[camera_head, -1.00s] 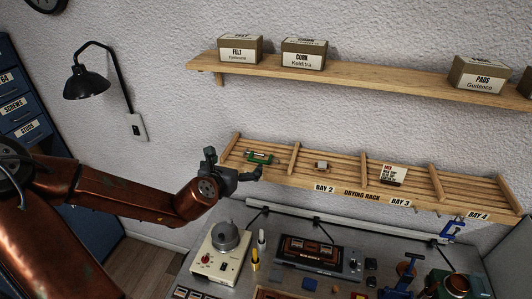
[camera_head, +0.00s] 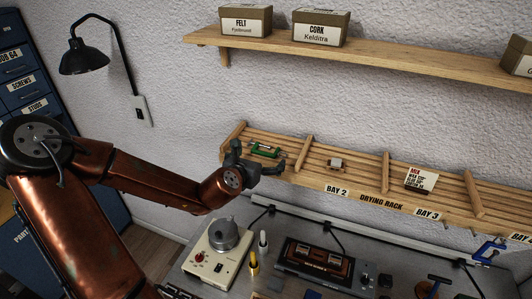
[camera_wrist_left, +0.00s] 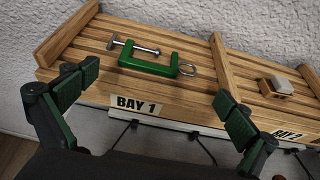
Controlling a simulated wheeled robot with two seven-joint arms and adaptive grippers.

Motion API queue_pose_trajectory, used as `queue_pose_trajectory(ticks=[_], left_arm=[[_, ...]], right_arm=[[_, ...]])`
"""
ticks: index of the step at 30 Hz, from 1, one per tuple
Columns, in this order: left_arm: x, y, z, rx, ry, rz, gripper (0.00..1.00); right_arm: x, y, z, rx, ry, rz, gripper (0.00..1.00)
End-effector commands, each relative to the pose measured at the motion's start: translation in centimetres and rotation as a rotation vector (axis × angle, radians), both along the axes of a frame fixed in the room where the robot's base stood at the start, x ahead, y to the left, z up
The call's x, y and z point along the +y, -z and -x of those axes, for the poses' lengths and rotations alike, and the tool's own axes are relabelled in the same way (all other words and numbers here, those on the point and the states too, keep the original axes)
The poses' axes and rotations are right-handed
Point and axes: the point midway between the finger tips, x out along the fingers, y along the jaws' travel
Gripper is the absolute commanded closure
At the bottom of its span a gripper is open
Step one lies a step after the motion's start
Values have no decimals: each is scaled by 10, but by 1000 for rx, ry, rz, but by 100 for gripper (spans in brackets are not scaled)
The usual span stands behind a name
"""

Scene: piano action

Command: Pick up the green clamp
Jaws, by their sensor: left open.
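The green clamp (camera_head: 265,150) lies on the slats of the drying rack (camera_head: 350,198), in its leftmost bay. In the left wrist view the clamp (camera_wrist_left: 148,64) shows a green C-shaped frame, a silver screw with a cross bar at the left and a metal ring at the right. It lies above the BAY 1 label. My left gripper (camera_head: 259,158) is open and empty at the rack's front left. In the left wrist view its two fingers (camera_wrist_left: 155,95) stand apart, with the clamp beyond them and between them. Nothing touches the clamp. My right gripper is not in view.
A shelf with boxes (camera_head: 321,28) hangs above. A cluttered bench is below, with a cream device (camera_head: 217,252).

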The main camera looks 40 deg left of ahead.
Motion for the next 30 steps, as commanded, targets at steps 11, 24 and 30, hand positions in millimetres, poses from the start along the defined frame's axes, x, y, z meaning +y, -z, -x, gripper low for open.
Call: queue_pose_trajectory(ticks=[11, 24, 30], left_arm=[[7, 9, -22, 2, -1, 4, 0], [19, 23, -56, 1, -1, 2, 0], [19, 23, -59, 0, 0, 2, 0]], right_arm=[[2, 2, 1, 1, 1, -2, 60], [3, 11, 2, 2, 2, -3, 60], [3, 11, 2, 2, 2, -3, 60]])
